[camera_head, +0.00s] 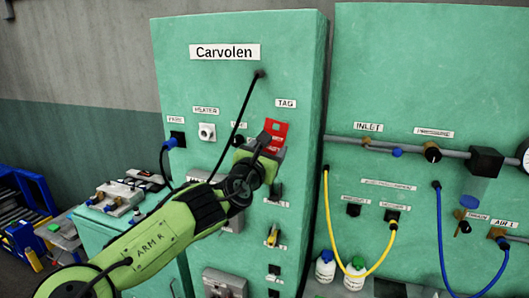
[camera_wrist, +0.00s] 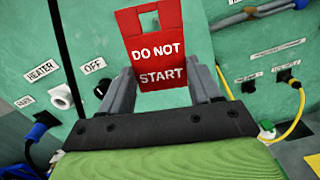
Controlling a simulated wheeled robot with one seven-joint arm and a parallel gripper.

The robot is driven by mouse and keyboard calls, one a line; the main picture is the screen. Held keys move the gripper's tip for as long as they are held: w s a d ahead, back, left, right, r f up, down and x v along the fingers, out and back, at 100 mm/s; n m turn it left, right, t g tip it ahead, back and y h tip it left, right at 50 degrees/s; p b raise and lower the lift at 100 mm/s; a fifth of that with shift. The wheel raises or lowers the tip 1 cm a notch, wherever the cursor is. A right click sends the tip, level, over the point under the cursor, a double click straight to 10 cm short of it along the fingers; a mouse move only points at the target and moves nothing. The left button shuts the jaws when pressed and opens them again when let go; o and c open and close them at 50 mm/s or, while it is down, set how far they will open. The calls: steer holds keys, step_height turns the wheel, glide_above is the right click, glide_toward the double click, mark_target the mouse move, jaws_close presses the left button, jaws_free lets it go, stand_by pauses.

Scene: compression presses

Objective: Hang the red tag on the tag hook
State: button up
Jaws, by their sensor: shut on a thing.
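The red tag (camera_wrist: 155,50) reads "DO NOT START" and has a cut-out near its top. It sits between the two fingers of my gripper (camera_wrist: 162,75), which is shut on its lower part. In the head view the red tag (camera_head: 279,130) is upright in front of the green Carvolen cabinet, just below the TAG label (camera_head: 286,103). My gripper (camera_head: 264,146) reaches it from the lower left. The tag hook is not clearly seen. A small pale shape shows in the tag's cut-out, but I cannot tell whether it is the hook or whether the tag touches it.
A black cable (camera_head: 237,115) hangs down the cabinet front (camera_head: 180,60), left of the tag. A white HEATER socket (camera_head: 207,131) and a blue plug (camera_head: 172,142) lie further left. A second green cabinet (camera_head: 430,70) with pipes and a yellow hose (camera_head: 330,220) stands right.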

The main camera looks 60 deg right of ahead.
steer(key=shift+w+d+f, duration=0.1)
steer(key=shift+w+d, duration=0.05)
steer(key=shift+d, duration=0.7)
steer(key=shift+w+d+f, duration=0.1)
steer(key=shift+w+d, duration=0.05)
steer(key=shift+d, duration=0.75)
steer(key=shift+w+d, duration=0.15)
steer(key=shift+d, duration=0.7)
steer(key=shift+w+d+f, duration=0.1)
steer(key=shift+d+f, duration=0.4)
steer(key=shift+d, duration=0.15)
steer(key=o, duration=0.9)
steer(key=shift+a, duration=0.15)
steer(key=a, duration=0.5)
steer(key=s+a+b, duration=0.1)
steer(key=a, duration=0.4)
steer(key=s+a+f+b, duration=0.1)
steer(key=a, duration=0.4)
steer(key=shift+s+a, duration=0.15)
